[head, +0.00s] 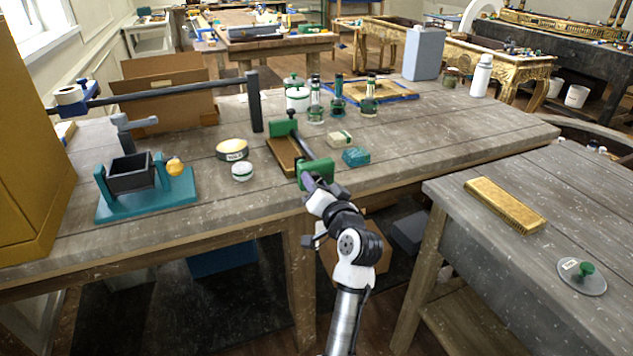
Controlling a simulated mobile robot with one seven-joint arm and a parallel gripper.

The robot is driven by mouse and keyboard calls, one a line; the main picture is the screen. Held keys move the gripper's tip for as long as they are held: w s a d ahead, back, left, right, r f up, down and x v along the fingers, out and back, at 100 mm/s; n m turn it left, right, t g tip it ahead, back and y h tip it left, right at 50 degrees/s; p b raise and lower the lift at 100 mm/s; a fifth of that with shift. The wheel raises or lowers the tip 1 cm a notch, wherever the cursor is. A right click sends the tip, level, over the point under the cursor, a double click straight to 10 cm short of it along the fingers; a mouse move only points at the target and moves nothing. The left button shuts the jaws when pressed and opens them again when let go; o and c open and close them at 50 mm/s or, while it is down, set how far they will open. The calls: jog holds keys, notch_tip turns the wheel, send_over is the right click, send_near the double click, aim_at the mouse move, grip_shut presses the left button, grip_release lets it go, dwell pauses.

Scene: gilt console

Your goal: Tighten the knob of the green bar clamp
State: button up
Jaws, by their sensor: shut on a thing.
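The green bar clamp (316,171) lies on the wooden workbench. Its far green jaw (283,128) is at the back, and a brown wooden piece (285,153) lies between the two jaws. My gripper (313,187) comes in from the front right, at the bench's front edge. It is shut at the near end of the clamp, where the knob is. The gripper covers the knob and its fingertips, so the exact grip is hard to see.
Left are a round tin (232,149), a small jar (242,172) and a teal stand (147,198). Green-based bottles stand behind. A second table (540,180) is at right.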

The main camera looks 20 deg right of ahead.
jog(key=shift+f, duration=0.15)
jog(key=o, duration=1)
jog(key=shift+s, duration=0.1)
jog(key=s+b, duration=0.3)
jog(key=s, duration=1)
jog(key=shift+s+d, duration=0.3)
jog(key=shift+s, duration=0.1)
